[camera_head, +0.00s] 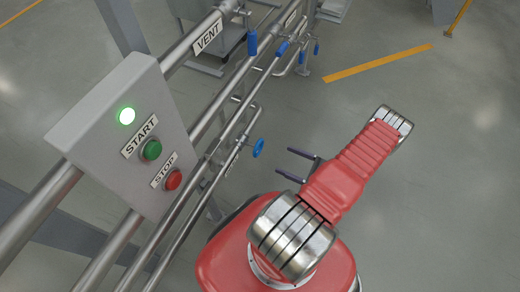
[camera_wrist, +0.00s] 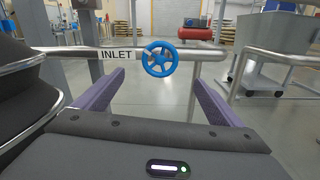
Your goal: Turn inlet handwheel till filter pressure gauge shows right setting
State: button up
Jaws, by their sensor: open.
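The blue inlet handwheel (camera_wrist: 159,58) is spoked and sits on a horizontal pipe, right of the INLET label (camera_wrist: 115,54) in the wrist view. In the head view the handwheel (camera_head: 258,148) is small and seen nearly edge-on, on the lower pipe. My gripper (camera_head: 289,164) is open and empty, to the right of the handwheel and apart from it. In the wrist view the fingers of my gripper (camera_wrist: 158,85) stand wide either side of the wheel, which lies ahead between them. I see no filter pressure gauge in either view.
A grey control box (camera_head: 125,135) with a lit green lamp, START and STOP buttons stands at the left. Pipes with blue-handled valves and a VENT label (camera_head: 208,37) run beyond it. The floor (camera_head: 440,200) to the right is clear. The wrist view shows a railing (camera_wrist: 270,66) at right.

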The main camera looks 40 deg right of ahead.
aim_at(260, 149)
jog(key=shift+x, duration=6.65)
jog(key=shift+c, duration=0.2)
jog(key=c, duration=1)
jog(key=shift+n, duration=0.4)
jog(key=o, duration=1)
jog(key=shift+o, duration=0.2)
jog(key=shift+d, duration=0.1)
jog(key=v, duration=1.3)
jog(key=shift+s, duration=0.4)
